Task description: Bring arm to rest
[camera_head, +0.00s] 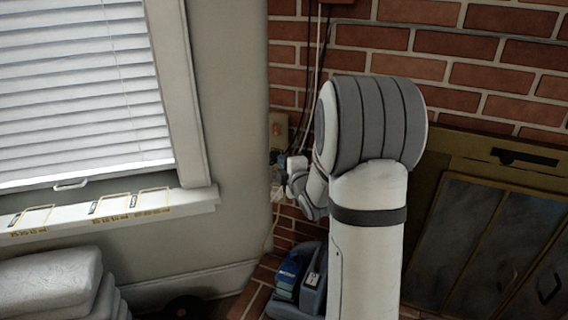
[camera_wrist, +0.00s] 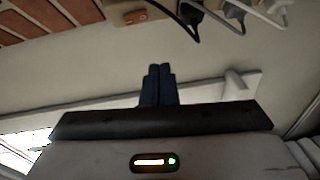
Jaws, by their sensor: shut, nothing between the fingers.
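My arm stands raised in the right half of the head view, with its thick upper joint in front of the brick wall. My gripper (camera_wrist: 158,70) shows in the wrist view with its two dark blue fingers pressed together and nothing between them. In the head view my gripper is small and partly hidden beside my wrist, near the wall corner left of my arm.
A wall plate (camera_head: 278,125) and hanging cables are close to my wrist. Below are a blue box (camera_head: 289,272) and a grey holder (camera_head: 312,292). A window sill (camera_head: 110,218) and stacked pale bundles (camera_head: 48,280) are left. Fireplace doors (camera_head: 480,240) are right.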

